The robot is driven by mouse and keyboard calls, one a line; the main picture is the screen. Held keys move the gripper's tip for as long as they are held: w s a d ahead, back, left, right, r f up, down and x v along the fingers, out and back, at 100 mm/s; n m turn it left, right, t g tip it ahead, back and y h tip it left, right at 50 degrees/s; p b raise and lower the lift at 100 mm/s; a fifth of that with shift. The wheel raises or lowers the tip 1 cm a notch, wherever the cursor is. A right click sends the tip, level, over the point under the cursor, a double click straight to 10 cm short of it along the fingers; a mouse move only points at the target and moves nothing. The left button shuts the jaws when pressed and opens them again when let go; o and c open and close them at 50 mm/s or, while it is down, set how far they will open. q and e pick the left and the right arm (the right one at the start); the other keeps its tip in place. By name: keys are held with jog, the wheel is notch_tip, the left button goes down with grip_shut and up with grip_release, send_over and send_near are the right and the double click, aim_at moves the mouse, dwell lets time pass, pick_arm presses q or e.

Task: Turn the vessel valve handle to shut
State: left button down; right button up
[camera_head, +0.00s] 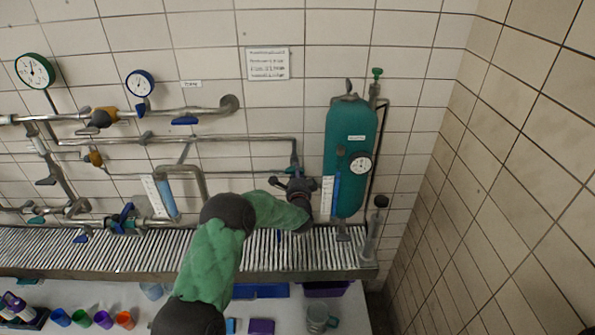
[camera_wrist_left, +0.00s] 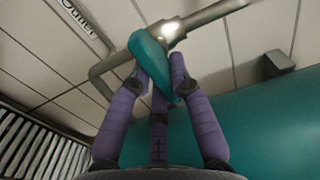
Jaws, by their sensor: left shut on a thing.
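The teal valve handle (camera_wrist_left: 151,58) sits on a grey metal pipe in the left wrist view, at a slant to it. My left gripper (camera_wrist_left: 160,76) has its purple fingers on both sides of the handle and is shut on it. In the head view the gripper (camera_head: 297,184) is at the pipe just left of the teal vessel (camera_head: 343,125). There the gripper hides most of the handle. The vessel stands upright against the wall and has a round gauge (camera_head: 360,163). My right gripper is not in view.
Grey pipes (camera_head: 230,140) with blue and yellow valves run along the tiled wall left of the vessel. A slatted grey ledge (camera_head: 120,250) lies below. Coloured cups (camera_head: 103,319) and a clear jug (camera_head: 318,318) stand on the white table in front. The right wall is bare.

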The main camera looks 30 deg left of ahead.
pick_arm(q)
jog(key=shift+f+m, duration=0.1)
jog(key=shift+m, duration=0.2)
jog(key=c, duration=1.1)
grip_release()
jog(key=shift+c, duration=0.2)
jog(key=v, duration=1.2)
